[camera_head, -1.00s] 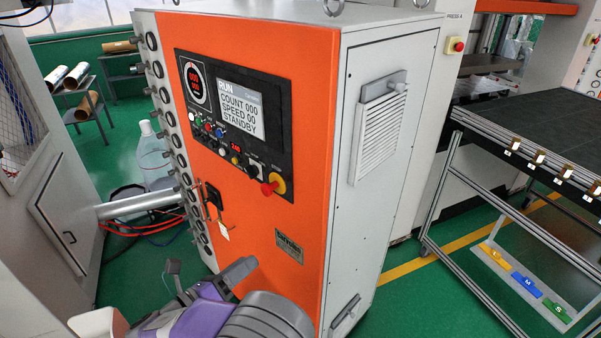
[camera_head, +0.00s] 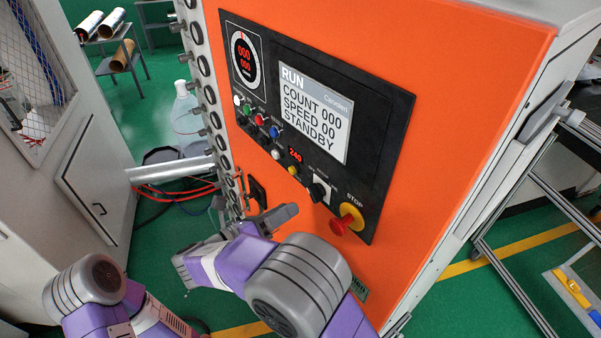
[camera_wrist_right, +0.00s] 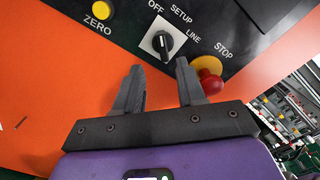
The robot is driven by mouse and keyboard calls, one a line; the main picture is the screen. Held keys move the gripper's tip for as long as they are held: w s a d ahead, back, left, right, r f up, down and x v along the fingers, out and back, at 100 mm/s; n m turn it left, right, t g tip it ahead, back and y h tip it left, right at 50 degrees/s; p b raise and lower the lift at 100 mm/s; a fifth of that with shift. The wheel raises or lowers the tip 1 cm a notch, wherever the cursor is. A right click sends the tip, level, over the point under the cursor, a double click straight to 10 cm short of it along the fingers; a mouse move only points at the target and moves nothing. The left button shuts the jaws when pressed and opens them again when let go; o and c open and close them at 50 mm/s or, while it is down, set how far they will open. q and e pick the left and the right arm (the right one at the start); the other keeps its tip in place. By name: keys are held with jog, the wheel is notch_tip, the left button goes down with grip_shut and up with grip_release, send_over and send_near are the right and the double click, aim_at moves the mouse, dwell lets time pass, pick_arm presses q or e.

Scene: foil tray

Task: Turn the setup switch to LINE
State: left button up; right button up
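The setup switch (camera_head: 319,192) is a black knob on a white plate, low on the black control panel (camera_head: 372,165). In the right wrist view the switch (camera_wrist_right: 163,44) has the labels OFF, SETUP and LINE around it. Its knob stands roughly upright in that view, apart from LINE; I cannot tell the exact label it points to. My right gripper (camera_wrist_right: 158,80) is open and empty. Its two fingertips are just below the switch in that view, one on each side, not closed on it. In the head view the right gripper (camera_head: 283,215) is lower left of the switch. My left gripper is out of view.
A red STOP button (camera_head: 339,225) on a yellow base sits right beside the switch. A yellow ZERO button (camera_wrist_right: 103,9) and several small buttons are left of it. The screen (camera_head: 312,112) reads RUN and STANDBY. A grey cabinet (camera_head: 85,150) stands at left.

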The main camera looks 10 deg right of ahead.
aim_at(311, 196)
jog(key=x, duration=0.6)
jog(key=shift+s+d+r+p, duration=0.2)
jog(key=shift+d+p, duration=0.1)
jog(key=shift+p, duration=0.1)
jog(key=shift+w+d, duration=0.3)
jog(key=shift+d, duration=0.1)
grip_shut()
